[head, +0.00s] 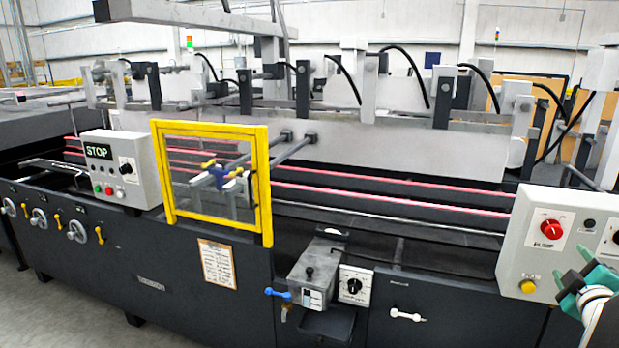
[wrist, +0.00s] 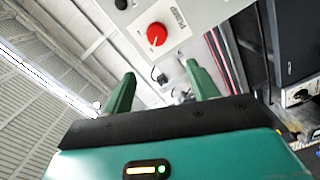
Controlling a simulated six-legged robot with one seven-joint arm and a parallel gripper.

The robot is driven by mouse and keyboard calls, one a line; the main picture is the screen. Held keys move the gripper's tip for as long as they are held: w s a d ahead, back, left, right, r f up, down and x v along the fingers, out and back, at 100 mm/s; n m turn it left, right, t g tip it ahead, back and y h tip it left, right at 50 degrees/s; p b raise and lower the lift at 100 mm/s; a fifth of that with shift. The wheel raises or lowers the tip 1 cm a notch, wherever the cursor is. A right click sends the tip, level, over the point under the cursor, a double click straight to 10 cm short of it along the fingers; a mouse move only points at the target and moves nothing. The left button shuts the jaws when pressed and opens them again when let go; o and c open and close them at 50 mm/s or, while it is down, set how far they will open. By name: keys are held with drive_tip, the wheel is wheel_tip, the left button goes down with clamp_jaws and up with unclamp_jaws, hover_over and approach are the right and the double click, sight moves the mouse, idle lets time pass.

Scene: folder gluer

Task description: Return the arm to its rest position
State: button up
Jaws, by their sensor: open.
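My gripper (head: 573,281) is at the lower right of the head view, in front of the grey control box (head: 538,240) with the red knob. In the wrist view my gripper (wrist: 160,88) shows two green fingers standing apart with nothing between them. I cannot tell whether the gripper touches the box, but the wrist view shows a gap to the knob. The rest of my arm is mostly outside the head view.
The long dark folder gluer (head: 440,310) fills the front. A yellow guard frame (head: 265,190) stands at its middle, beside a STOP control box (head: 125,175). A small glue unit (head: 315,275) with a blue lever juts out in front. Clear floor (head: 70,320) lies at lower left.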

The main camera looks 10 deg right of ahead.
drive_tip(key=w+a+r+m+g+y, duration=0.1)
drive_tip(key=w+a+m+g, duration=0.15)
drive_tip(key=a, duration=0.85)
drive_tip(key=w+a+r+m+g+y, duration=0.1)
drive_tip(key=w+a+m+y, duration=0.15)
drive_tip(key=a, duration=0.85)
drive_tip(key=s+a+f+g+y, duration=0.2)
drive_tip(key=s+a, duration=0.3)
drive_tip(key=a, duration=0.4)
drive_tip(key=s+a+f+m+g+y, duration=0.1)
drive_tip(key=s+a+f+g+y, duration=0.1)
drive_tip(key=s+a, duration=0.3)
drive_tip(key=s+a+f+m+g+y, duration=0.1)
drive_tip(key=s+a, duration=0.4)
drive_tip(key=a, duration=0.8)
drive_tip(key=shift+s+f+g+y, duration=0.15)
drive_tip(key=shift+f+g+y, duration=0.3)
drive_tip(key=shift+f, duration=0.35)
drive_tip(key=c, duration=0.5)
drive_tip(key=shift+d, duration=0.15)
